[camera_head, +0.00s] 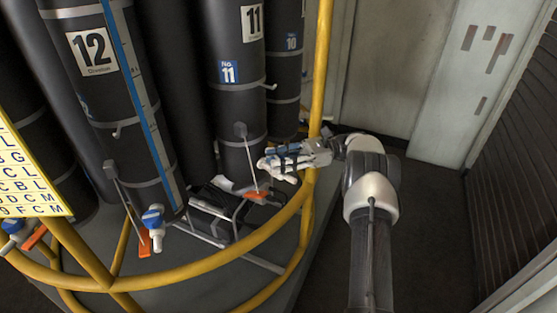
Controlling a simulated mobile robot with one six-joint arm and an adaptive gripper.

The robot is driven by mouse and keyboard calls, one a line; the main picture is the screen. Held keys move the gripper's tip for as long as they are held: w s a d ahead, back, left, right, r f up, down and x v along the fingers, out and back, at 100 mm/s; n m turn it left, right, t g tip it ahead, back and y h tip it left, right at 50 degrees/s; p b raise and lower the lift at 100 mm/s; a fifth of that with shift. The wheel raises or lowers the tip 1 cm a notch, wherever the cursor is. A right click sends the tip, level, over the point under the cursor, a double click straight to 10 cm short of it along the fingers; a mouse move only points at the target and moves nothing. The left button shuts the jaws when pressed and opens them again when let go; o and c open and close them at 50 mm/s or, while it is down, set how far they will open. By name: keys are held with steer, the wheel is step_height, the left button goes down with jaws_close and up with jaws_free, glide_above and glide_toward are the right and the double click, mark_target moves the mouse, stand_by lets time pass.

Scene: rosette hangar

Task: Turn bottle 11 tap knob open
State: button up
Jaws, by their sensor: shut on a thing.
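Bottle 11 (236,105) is a tall black cylinder with a white "11" label and a blue "No. 11" label, upright behind the yellow rail. My gripper (272,167) reaches in from the right, low in front of bottle 11 and just above an orange tag (257,195). Its fingers are shut at the place of bottle 11's tap. The tap knob itself is largely hidden by the fingers, and its turn angle cannot be read.
Bottle 12 (97,95) stands left, with its blue tap knob (153,215) and an orange tag (145,243). Bottle 10 (288,75) is behind. A curved yellow rail (215,262) runs in front, with an upright post (322,60) beside my arm. Floor at right is clear.

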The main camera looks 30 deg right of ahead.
steer(key=o, duration=1.1)
steer(key=shift+r+m+t, duration=0.15)
steer(key=shift+m+t, duration=0.15)
steer(key=shift+t, duration=0.1)
